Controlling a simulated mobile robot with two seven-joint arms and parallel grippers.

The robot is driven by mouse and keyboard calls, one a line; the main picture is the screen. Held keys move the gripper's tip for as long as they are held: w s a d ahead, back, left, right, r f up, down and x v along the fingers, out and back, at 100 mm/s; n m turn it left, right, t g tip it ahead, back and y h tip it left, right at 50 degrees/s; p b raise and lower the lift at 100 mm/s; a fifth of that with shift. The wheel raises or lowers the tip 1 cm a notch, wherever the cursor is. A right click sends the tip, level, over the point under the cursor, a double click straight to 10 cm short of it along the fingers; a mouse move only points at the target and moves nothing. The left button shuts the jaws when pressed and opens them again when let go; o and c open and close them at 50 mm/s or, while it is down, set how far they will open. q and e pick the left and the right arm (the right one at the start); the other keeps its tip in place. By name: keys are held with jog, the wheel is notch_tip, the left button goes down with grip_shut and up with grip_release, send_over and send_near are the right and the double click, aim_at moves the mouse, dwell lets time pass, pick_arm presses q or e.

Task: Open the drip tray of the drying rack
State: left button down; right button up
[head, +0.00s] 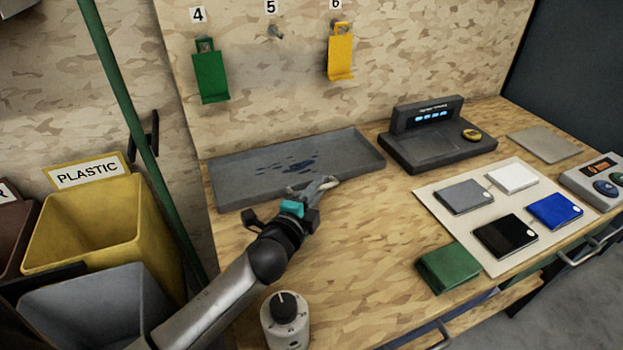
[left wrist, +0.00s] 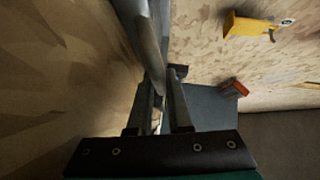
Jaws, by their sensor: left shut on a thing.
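The drip tray (head: 240,170) is a shallow grey tray with dark wet spots, lying on the wooden worktop against the back board, below the numbered hooks. My left gripper (head: 318,187) is at the tray's front edge, right of its middle, shut on the tray's front. The fingers cover the part they hold, so its shape is hard to tell. In the left wrist view, the two fingers (left wrist: 160,112) close around a grey bar (left wrist: 147,35) that runs up out of the frame. My right gripper is not in view.
A green holder (head: 210,77) hangs at 4, a yellow one (head: 341,55) at 6; hook 5 (head: 275,31) is empty. A dark device (head: 430,150) stands right of the tray. A white knobbed cylinder (head: 285,325) stands near my arm. Bins (head: 100,225) are at left.

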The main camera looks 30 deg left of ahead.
pick_arm(q)
jog(key=shift+s+d, duration=0.3)
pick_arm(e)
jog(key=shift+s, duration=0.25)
pick_arm(q)
jog(key=c, duration=0.8)
grip_release()
jog(key=shift+c, duration=0.2)
jog(key=shift+s, duration=0.5)
jog(key=s, duration=0.3)
jog(key=s+r+p, duration=0.1)
jog(key=s, duration=0.5)
jog(key=shift+s+d+r+p, duration=0.2)
jog(key=shift+s+p, duration=0.05)
jog(key=shift+p, duration=0.1)
jog(key=shift+s+r, duration=0.15)
jog(key=shift+s, duration=0.5)
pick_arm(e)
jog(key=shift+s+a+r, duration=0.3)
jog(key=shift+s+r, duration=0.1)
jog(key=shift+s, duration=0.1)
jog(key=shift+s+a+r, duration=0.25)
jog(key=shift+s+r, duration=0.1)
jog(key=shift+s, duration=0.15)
